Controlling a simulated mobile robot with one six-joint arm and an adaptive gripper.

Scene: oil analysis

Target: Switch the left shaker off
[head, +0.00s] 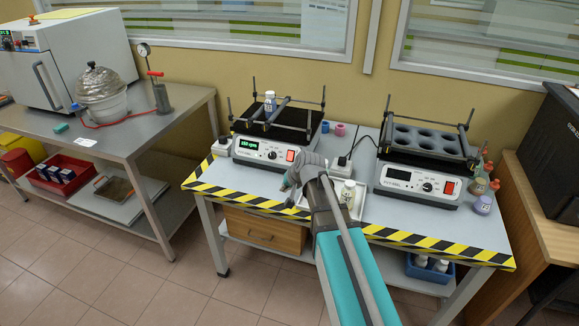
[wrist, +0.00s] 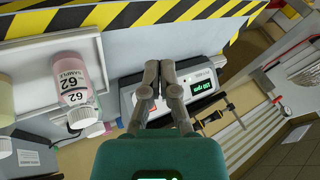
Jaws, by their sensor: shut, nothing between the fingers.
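The left shaker (head: 262,152) stands on the bench with its green display (head: 249,144) lit, seeming to read 150 rpm. Its red switch (head: 290,155) is at the right end of the front panel. My gripper (head: 287,186) is in front of and below that panel in the head view. In the wrist view my gripper (wrist: 159,66) is shut and empty, its fingertips together. Behind the fingers is the left shaker's front panel (wrist: 213,76) with the lit display (wrist: 203,88).
The right shaker (head: 412,183) has a dark display. A bottle (head: 270,102) stands on the left shaker. Striped tape (head: 395,234) marks the bench edge.

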